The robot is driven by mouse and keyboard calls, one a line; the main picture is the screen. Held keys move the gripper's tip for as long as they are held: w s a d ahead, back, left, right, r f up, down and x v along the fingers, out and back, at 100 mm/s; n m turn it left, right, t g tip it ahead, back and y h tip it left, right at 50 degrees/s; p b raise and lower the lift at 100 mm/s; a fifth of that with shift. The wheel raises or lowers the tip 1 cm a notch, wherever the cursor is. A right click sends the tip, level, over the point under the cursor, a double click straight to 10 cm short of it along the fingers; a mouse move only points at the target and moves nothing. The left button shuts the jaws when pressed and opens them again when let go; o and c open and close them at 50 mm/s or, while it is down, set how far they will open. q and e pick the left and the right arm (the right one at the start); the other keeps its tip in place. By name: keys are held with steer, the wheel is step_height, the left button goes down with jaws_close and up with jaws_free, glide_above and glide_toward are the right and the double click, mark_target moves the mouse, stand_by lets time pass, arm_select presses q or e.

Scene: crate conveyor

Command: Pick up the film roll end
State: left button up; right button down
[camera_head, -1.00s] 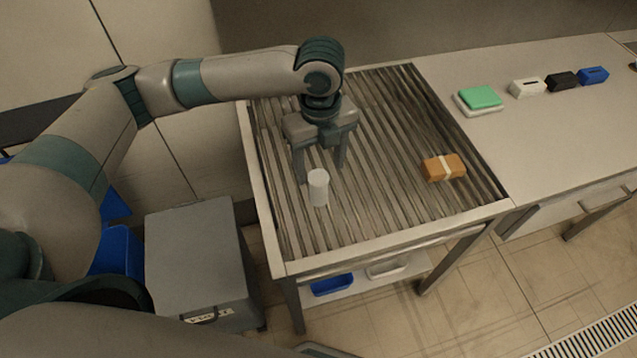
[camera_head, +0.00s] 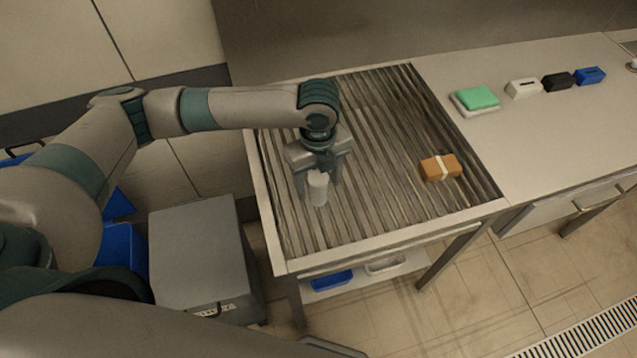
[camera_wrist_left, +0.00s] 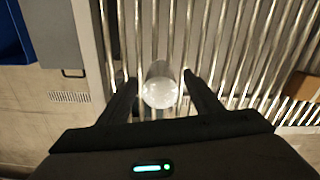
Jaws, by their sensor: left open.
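The film roll end, a short white cylinder (camera_head: 318,189), stands upright on the roller conveyor (camera_head: 392,222). My left gripper (camera_head: 318,186) points down at it from above and behind, with its fingers low and close to the roll. In the left wrist view the roll (camera_wrist_left: 160,88) lies between the open fingertips of the left gripper (camera_wrist_left: 158,82), with a gap to each finger. The head view does not clearly show whether the fingers touch it. My right gripper is not in view.
A brown box with a pale band (camera_head: 441,167) lies on the rollers to the right. A green block (camera_head: 477,97) and white, black and blue boxes (camera_head: 558,82) stand on the side counter. A grey bin (camera_head: 192,255) stands left of the conveyor.

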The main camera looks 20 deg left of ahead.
arm_select(q)
steer(key=shift+f, duration=1)
steer(key=c, duration=1.1)
